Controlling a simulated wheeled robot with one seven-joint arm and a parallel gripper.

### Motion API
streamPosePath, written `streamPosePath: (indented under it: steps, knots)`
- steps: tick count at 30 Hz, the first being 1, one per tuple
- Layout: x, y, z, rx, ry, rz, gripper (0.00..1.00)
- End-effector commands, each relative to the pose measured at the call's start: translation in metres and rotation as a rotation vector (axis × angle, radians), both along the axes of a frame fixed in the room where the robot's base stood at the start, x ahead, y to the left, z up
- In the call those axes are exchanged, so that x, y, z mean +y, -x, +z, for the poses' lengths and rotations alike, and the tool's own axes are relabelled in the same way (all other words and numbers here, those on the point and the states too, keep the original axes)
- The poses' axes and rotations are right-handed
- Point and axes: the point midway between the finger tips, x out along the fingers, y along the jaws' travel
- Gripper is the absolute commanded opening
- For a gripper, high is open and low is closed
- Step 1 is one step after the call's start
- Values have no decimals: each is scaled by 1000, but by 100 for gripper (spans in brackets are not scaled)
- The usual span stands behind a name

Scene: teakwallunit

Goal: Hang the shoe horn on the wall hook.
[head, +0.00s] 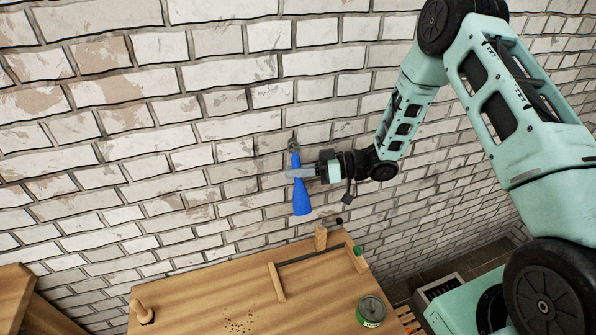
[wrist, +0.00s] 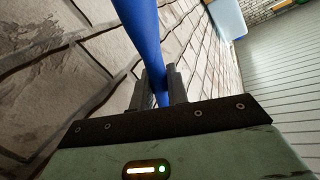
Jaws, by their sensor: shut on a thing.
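The blue shoe horn (head: 301,197) is upright against the white brick wall, wide end down. My gripper (head: 292,173) comes from the right and is shut on its upper part. In the wrist view the shoe horn (wrist: 141,30) passes between the two dark fingers of my gripper (wrist: 160,85). The wall hook (head: 293,145) is a small grey piece at the shoe horn's top end. I cannot tell whether the shoe horn's top is on the hook or only in front of it.
A wooden bench top (head: 220,290) lies below, with a peg (head: 142,312) at its left and a green-rimmed tin (head: 371,310) at its right. Wooden strips stand along its back right. The brick wall around the shoe horn is bare.

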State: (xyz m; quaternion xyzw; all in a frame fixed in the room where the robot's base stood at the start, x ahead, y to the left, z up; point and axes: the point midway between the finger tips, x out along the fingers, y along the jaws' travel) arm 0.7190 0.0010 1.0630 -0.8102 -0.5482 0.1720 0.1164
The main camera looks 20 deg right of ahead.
Motion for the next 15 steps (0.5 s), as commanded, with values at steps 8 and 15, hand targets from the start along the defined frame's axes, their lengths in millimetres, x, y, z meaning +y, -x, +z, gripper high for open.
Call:
streamPosePath:
  steps: [8,15]
  knots:
    - [0,0,0,0,0,0,33]
    - [0,0,0,0,0,0,41]
